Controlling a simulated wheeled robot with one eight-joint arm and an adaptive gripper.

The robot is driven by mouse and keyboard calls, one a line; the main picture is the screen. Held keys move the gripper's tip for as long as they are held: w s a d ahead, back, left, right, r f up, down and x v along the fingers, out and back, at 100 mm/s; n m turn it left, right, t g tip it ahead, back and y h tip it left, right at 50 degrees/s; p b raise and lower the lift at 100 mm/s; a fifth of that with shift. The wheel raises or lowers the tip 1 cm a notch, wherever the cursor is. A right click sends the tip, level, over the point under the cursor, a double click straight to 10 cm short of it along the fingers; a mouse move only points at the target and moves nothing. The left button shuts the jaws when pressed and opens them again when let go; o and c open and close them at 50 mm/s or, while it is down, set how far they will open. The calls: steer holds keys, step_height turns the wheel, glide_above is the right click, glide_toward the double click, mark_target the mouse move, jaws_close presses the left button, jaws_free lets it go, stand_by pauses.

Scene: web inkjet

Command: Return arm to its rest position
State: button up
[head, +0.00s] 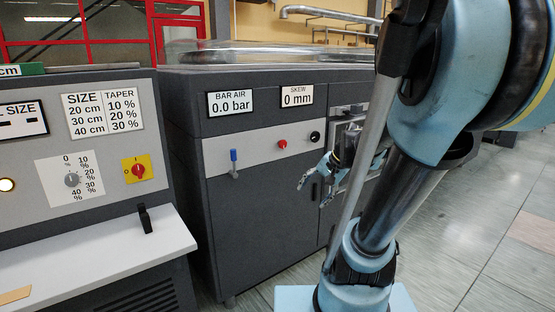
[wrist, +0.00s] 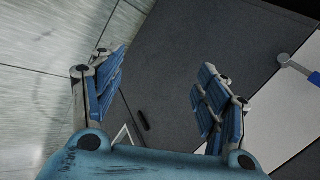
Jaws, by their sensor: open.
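My gripper (head: 317,186) is in front of the dark grey cabinet in the head view, near the cabinet's right part, partly behind my arm. In the wrist view my gripper (wrist: 160,95) shows two blue-padded fingers spread apart with nothing between them. My arm fills the right side of the head view, bent, with its base at the bottom.
The dark cabinet (head: 262,215) has a blue lever (head: 234,160), a red button (head: 282,144) and a black knob (head: 315,137). Tiled floor (head: 480,230) is open at right.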

steer(key=s+d+f+n+g+h, duration=0.1)
steer(key=s+d+f+n+h, duration=0.1)
steer(key=s, duration=0.4)
steer(key=s+d+f+n+h, duration=0.2)
steer(key=s+d+f+n, duration=0.1)
steer(key=s, duration=0.4)
steer(key=shift+d+f+n+g+h, duration=0.2)
steer(key=shift+d+n+g+h, duration=0.15)
steer(key=shift+d+n, duration=0.35)
steer(key=shift+a, duration=0.1)
steer(key=shift+w+f, duration=0.2)
steer(key=shift+w, duration=0.2)
